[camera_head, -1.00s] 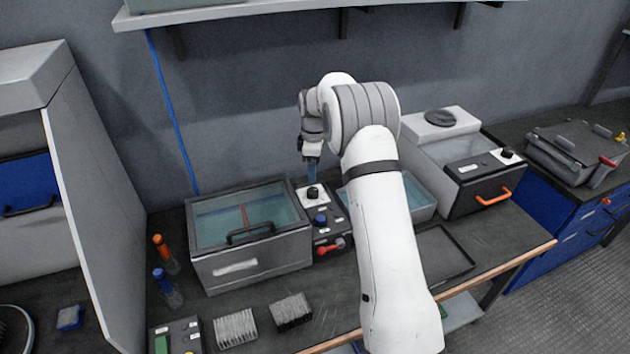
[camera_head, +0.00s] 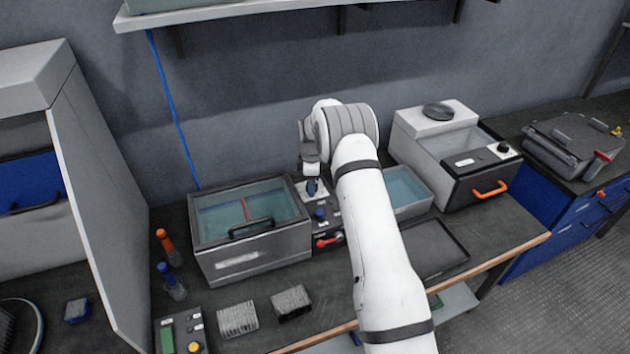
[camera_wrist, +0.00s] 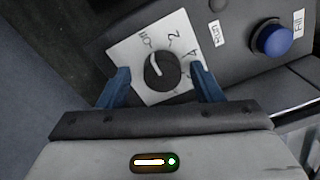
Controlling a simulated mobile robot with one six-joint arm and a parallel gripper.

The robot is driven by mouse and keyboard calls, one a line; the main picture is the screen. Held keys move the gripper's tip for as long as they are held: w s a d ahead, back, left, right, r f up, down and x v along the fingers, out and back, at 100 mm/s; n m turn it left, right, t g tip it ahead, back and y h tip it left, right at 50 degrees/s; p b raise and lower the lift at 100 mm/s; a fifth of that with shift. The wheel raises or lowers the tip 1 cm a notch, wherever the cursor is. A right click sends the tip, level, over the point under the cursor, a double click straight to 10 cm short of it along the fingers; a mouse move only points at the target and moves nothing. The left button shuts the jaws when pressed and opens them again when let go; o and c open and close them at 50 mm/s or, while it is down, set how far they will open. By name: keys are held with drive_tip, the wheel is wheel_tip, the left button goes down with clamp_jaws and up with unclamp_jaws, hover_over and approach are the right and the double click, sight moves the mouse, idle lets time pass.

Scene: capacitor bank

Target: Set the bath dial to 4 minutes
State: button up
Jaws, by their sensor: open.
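The bath dial (camera_wrist: 162,71) is a round black knob on a white plate (camera_wrist: 125,53) in the wrist view. Its white pointer line leans up and to the left, towards the leftmost mark, which is hard to read; marks 2 and 4 follow to the right. My gripper (camera_wrist: 162,86) is open, with one blue finger on each side of the knob and a gap visible on both sides. In the head view my gripper (camera_head: 312,187) is over the dial's plate and hides most of the knob.
A blue button (camera_wrist: 272,40) labelled FILL is on the same panel; a red-handled valve (camera_head: 328,240) is below it in the head view. A lidded glass-topped bath (camera_head: 250,240) stands left of the panel. An open water tray (camera_head: 405,190) is to the right.

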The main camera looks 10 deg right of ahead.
drive_tip(key=shift+c, duration=0.2)
drive_tip(key=c, duration=0.9)
drive_tip(key=shift+d+r, duration=0.1)
drive_tip(key=shift+d, duration=0.2)
drive_tip(key=shift+c, duration=0.2)
drive_tip(key=shift+a+m+b, duration=0.25)
drive_tip(key=shift+m+b, duration=0.05)
drive_tip(key=shift+b, duration=0.15)
drive_tip(key=shift+w+a+m+b, duration=0.1)
drive_tip(key=shift+m+b, duration=0.8)
drive_tip(key=shift+b, duration=0.2)
drive_tip(key=m+b, duration=0.4)
drive_tip(key=m, duration=0.1)
drive_tip(key=m+b, duration=0.2)
drive_tip(key=m, duration=0.3)
drive_tip(key=shift+r+m, duration=0.1)
drive_tip(key=shift+m, duration=0.3)
drive_tip(key=shift+m+b, duration=0.5)
drive_tip(key=shift+m, duration=1.8)
